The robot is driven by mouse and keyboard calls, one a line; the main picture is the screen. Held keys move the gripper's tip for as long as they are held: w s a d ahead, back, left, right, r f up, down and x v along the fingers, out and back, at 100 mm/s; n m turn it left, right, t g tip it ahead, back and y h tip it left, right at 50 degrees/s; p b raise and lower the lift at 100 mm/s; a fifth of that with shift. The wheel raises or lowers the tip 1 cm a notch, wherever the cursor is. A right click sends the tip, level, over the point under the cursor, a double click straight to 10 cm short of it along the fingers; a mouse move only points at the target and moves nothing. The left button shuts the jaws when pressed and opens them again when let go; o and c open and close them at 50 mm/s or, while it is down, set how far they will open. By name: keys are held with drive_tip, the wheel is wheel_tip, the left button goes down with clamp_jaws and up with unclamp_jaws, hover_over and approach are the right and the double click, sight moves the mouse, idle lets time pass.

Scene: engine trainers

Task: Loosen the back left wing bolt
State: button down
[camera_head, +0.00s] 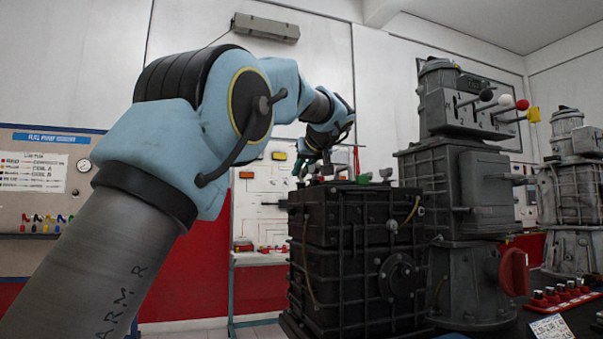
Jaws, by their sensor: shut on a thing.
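A black engine block (350,250) stands upright in the middle of the view, with several small wing bolts along its top. A grey wing bolt (386,173) stands at the right of the top, and another (340,170) stands nearer the middle. My gripper (302,170) reaches down from the arm to the top's left side. It is shut on what looks like the back left wing bolt, which the fingers mostly hide. At this distance I cannot tell how far the bolt is turned.
A tall grey engine trainer (460,190) with levers and a red knob (514,271) stands close to the block's right. A similar trainer (578,185) stands at far right. A wall board (45,190) hangs at left. A diagram panel (262,212) stands behind the block.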

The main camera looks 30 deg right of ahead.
idle(0.4)
drive_tip(key=c, duration=0.8)
unclamp_jaws()
drive_tip(key=shift+s, duration=0.1)
drive_tip(key=b+v, duration=0.1)
drive_tip(key=v, duration=0.9)
drive_tip(key=shift+s+r, duration=0.15)
drive_tip(key=shift+s, duration=0.1)
